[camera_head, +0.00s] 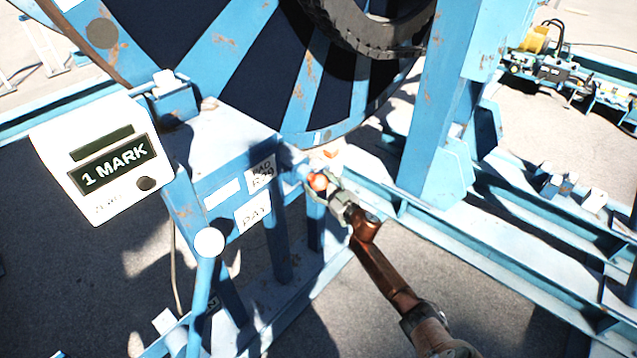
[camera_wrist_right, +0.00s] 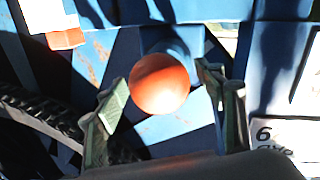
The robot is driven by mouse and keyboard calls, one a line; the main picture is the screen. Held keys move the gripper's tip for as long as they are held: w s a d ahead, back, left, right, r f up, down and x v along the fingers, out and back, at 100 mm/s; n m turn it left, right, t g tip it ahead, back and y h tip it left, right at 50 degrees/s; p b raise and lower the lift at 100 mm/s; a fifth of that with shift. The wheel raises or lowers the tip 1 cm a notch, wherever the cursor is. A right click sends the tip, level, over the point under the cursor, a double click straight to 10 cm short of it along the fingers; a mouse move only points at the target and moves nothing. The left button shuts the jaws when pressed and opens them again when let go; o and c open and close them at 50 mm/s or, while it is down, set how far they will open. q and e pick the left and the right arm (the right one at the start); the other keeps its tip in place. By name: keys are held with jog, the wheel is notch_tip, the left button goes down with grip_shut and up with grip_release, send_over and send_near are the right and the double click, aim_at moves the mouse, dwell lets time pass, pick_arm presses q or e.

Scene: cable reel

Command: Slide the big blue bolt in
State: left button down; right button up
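An orange ball knob (camera_head: 318,182) sits at the side of the blue reel stand, below the reel's rim. In the right wrist view the orange knob (camera_wrist_right: 160,84) is in the middle, with a blue round part (camera_wrist_right: 184,50) behind it that looks like the bolt's end. How far the bolt is in is hidden. My right gripper (camera_head: 322,188) is at the knob. In the wrist view its fingers (camera_wrist_right: 165,88) stand apart on either side of the knob, with gaps visible, so it looks open. My left gripper is not in view.
A white display box (camera_head: 105,160) reading "1 MARK" stands at left. A blue lever with a white ball (camera_head: 209,242) rises in front of the stand. The large blue and black reel (camera_head: 300,90) fills the top. Blue rails (camera_head: 500,265) run along the right.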

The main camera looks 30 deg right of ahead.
jog(key=shift+s+f, duration=0.15)
jog(key=shift+s, duration=0.3)
jog(key=s+d, duration=0.1)
jog(key=s, duration=1)
jog(key=shift+d, duration=0.2)
jog(key=s+d+f+m+g+h, duration=0.15)
jog(key=s+f, duration=0.25)
jog(key=f, duration=0.7)
jog(key=s+d+f+m+g+h, duration=0.1)
jog(key=s+d+f+g+h, duration=0.15)
jog(key=f, duration=0.95)
jog(key=s+a+f+g, duration=0.1)
jog(key=s+f+g, duration=0.1)
jog(key=s+f, duration=0.7)
jog(key=s+a+f+g, duration=0.1)
jog(key=s+f+g, duration=0.1)
jog(key=s+f, duration=0.6)
jog(key=s+a+f+g, duration=0.3)
jog(key=s+a+f, duration=0.2)
jog(key=s, duration=0.8)
jog(key=s+a+f+g+y, duration=0.1)
jog(key=s+a+f+g, duration=0.2)
jog(key=s+f, duration=0.8)
jog(key=s+a+f+g, duration=0.3)
jog(key=s+a+f, duration=0.4)
jog(key=s, duration=1)
jog(key=shift+s+a+f+y, duration=0.15)
jog(key=shift+a+f+y, duration=0.15)
jog(key=shift+f, duration=0.5)
